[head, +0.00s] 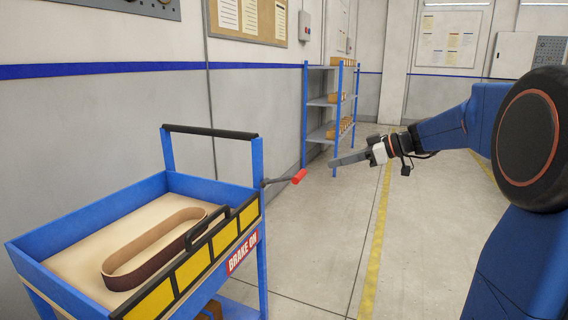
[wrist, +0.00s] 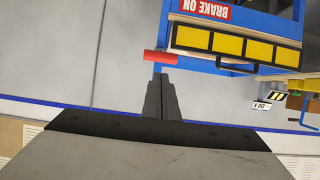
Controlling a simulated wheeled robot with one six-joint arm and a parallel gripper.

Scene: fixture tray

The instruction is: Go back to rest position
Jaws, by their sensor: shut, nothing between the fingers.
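My gripper (head: 336,162) is shut and empty in the head view, held out in the air to the right of the blue cart (head: 258,160). In the wrist view my gripper (wrist: 159,78) shows its dark fingers together, with the red lever handle (wrist: 157,56) just beyond their tips in the picture. In the head view the red handle (head: 299,176) sticks out from the cart's right side, apart from the fingertips. A red "BRAKE ON" sign (head: 242,254) is on the cart's side, and it also shows in the wrist view (wrist: 205,9).
The cart's tray holds an oval brown ring-shaped part (head: 150,255). A yellow-and-black panel (head: 192,267) with a black handle edges the tray. A blue shelf (head: 318,102) with small boxes stands behind. Open floor with a yellow line (head: 378,230) lies right of the cart.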

